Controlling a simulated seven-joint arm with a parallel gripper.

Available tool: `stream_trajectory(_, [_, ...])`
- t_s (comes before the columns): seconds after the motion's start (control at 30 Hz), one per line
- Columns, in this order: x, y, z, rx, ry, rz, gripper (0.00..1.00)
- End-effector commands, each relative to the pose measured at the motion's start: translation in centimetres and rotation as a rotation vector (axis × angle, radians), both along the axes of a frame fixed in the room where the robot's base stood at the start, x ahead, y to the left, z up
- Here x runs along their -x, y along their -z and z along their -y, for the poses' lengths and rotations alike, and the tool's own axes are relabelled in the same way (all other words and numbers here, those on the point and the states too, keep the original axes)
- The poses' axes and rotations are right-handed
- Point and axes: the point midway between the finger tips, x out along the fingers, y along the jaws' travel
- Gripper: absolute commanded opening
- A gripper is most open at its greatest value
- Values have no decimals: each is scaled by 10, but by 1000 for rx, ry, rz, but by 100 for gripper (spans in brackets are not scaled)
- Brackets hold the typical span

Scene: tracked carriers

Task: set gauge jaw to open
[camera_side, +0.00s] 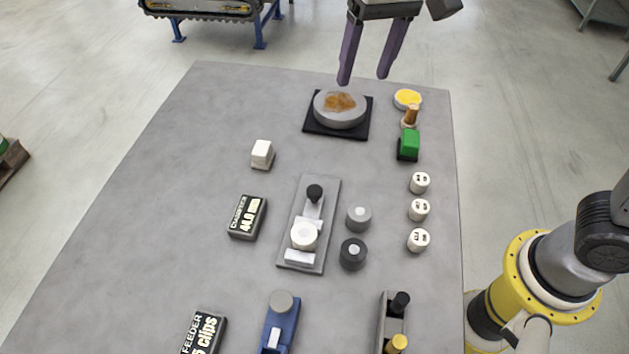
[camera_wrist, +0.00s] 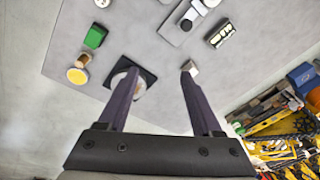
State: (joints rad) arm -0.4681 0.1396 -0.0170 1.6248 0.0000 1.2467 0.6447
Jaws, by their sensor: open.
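A grey slide fixture (camera_side: 296,256), which looks like the gauge, lies on the middle of the table. It bears a black knob (camera_side: 314,192) on a slider, a white round piece (camera_side: 304,236) and a pale block at its near end. I cannot tell how its jaw stands. Part of the fixture shows at the top of the wrist view (camera_wrist: 173,30). My gripper (camera_side: 364,80) is open and empty above the table's far edge, well away from the fixture. Its two purple fingers also show in the wrist view (camera_wrist: 160,78).
A round dish (camera_side: 340,121) on a black pad sits below my gripper. A green block (camera_side: 409,145), a wooden stamp (camera_side: 410,117) and white labelled cylinders (camera_side: 419,210) line the right. A display box (camera_side: 248,217) and a white block (camera_side: 262,154) stand left. Grey (camera_side: 359,218) and black (camera_side: 353,253) knobs flank the fixture.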

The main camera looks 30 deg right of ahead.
Motion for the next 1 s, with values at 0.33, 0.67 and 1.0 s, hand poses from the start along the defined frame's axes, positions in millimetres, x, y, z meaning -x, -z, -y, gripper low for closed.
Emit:
stream_trajectory(0.33, [0, 72, -85, 79, -170, -128, 66])
stream_trajectory(0.67, [3, 110, -87, 81, -177, -131, 66])
stream_trajectory(1.0, [3, 175, -86, 80, -176, -129, 66])
